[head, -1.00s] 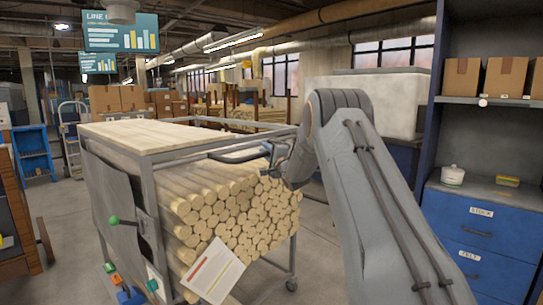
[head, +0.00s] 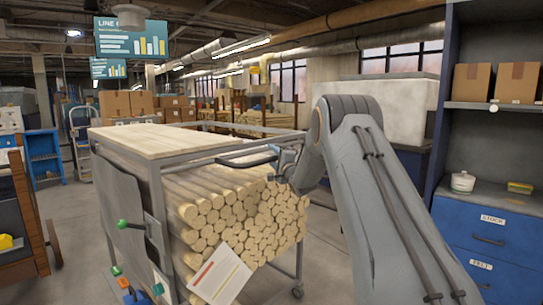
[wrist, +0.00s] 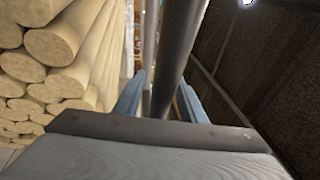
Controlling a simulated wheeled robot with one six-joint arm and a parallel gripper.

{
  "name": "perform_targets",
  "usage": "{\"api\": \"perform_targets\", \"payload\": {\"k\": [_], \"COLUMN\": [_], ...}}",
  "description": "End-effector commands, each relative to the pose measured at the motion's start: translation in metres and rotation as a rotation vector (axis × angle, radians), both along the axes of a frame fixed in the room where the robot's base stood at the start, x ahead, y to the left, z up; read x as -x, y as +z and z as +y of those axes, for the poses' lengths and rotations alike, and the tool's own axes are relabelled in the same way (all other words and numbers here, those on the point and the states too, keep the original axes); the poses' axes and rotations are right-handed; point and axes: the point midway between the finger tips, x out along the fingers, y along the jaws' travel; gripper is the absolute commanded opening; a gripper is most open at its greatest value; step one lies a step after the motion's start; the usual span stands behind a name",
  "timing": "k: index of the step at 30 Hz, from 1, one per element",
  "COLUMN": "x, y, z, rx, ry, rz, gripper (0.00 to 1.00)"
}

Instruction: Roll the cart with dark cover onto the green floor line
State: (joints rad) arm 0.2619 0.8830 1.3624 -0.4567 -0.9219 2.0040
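The cart (head: 160,170) stands in front of me, left of my arm, stacked with round pale wood rods (head: 235,215) under a pale board top. A dark grey cover (head: 120,200) hangs on its left side. In the head view my gripper (head: 285,160) is at the cart's push handle (head: 245,160), partly hidden by my arm. In the wrist view the dark handle bar (wrist: 180,50) runs between the two blue fingers (wrist: 163,95). A gap shows between the bar and the left finger, so it looks open around the bar. No green floor line is in view.
A blue drawer cabinet with shelves (head: 490,235) stands close on the right. A brown wooden cart (head: 25,220) is at the left edge. Some bare floor (head: 75,240) shows at left.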

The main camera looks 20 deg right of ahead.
Motion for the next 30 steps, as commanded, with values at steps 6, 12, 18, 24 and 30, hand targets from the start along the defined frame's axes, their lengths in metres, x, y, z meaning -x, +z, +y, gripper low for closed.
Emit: {"api": "perform_targets", "payload": {"k": [6, 12, 18, 24, 30], "x": [0.029, 0.057, 0.07, 0.071, 0.071], "y": [-0.005, -0.011, -0.013, -0.013, -0.013], "z": [-0.004, -0.007, -0.008, -0.008, -0.008], "rx": [-0.001, 0.0, 0.0, 0.0, 0.0], "ry": [-0.002, -0.002, -0.001, 0.0, -0.001], "rz": [0.001, 0.001, 0.001, 0.0, 0.0], "gripper": [0.37, 0.37, 0.37, 0.37, 0.37]}}
